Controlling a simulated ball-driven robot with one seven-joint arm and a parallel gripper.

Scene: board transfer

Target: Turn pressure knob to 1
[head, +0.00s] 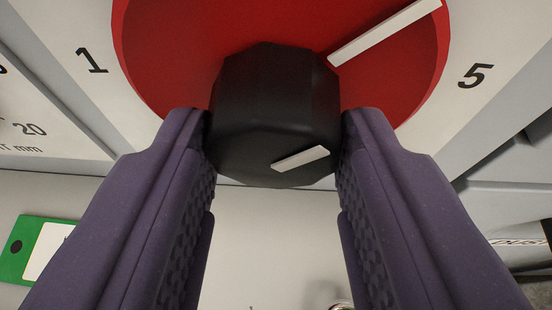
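The pressure knob (275,105) is a black faceted knob at the centre of a round red dial (165,45). A white line (385,32) on the dial and a white mark (300,158) on the knob slant up to the right, toward the side of the 5. The printed 1 (91,60) is on the white panel left of the dial, and the printed 5 (475,76) is on the right. My gripper (275,135) has a purple finger on each side of the knob. Both fingertips appear to touch its sides, though exact contact is hard to see.
A panel edge with a printed 20 (30,129) and "mm" lies at the left. A green and white tag (40,250) is at the lower left. Grey ledges (500,170) stand at the right. A pale plain surface (270,240) shows between my fingers.

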